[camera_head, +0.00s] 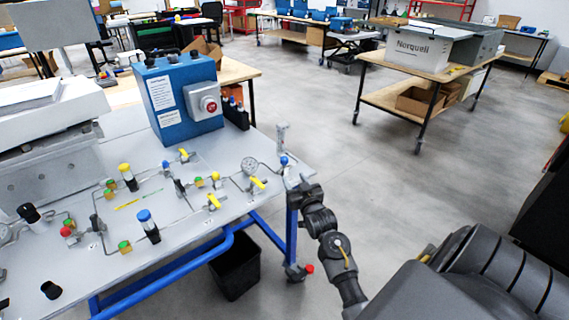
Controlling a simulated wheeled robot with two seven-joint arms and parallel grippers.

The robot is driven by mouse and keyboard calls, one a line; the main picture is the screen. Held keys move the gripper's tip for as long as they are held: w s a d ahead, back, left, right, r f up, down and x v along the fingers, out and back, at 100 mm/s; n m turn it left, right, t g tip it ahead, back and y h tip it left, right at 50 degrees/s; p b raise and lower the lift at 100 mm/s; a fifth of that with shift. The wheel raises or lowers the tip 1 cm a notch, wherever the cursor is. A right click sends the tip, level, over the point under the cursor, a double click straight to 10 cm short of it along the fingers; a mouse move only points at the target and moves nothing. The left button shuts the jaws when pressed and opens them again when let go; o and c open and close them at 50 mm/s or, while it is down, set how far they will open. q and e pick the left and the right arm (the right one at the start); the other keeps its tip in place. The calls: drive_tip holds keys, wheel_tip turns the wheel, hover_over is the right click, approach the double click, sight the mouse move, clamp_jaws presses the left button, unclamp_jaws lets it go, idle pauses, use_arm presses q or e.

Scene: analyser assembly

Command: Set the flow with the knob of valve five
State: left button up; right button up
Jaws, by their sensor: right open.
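A small blue knob (284,160) sits at the right end of the grey panel table (185,235), below a clear upright flow tube (282,138). My right gripper (290,176) is just in front of this knob at the table's right corner, open; contact cannot be told. Several other valves with coloured knobs or handles stand on the panel, including yellow handles (214,201) and a red knob (66,232). The number labels are too small to read, so I cannot tell which is valve five. My left gripper is not in view.
A round gauge (249,166) stands left of the blue knob. A blue control box (178,98) with a red button (210,105) is at the table's back. A black bin (235,267) stands below.

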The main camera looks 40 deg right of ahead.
sight(286, 164)
drive_tip(key=x, duration=1.1)
drive_tip(key=shift+d+r+p, duration=0.1)
drive_tip(key=shift+r+p, duration=0.15)
drive_tip(key=shift+p, duration=0.15)
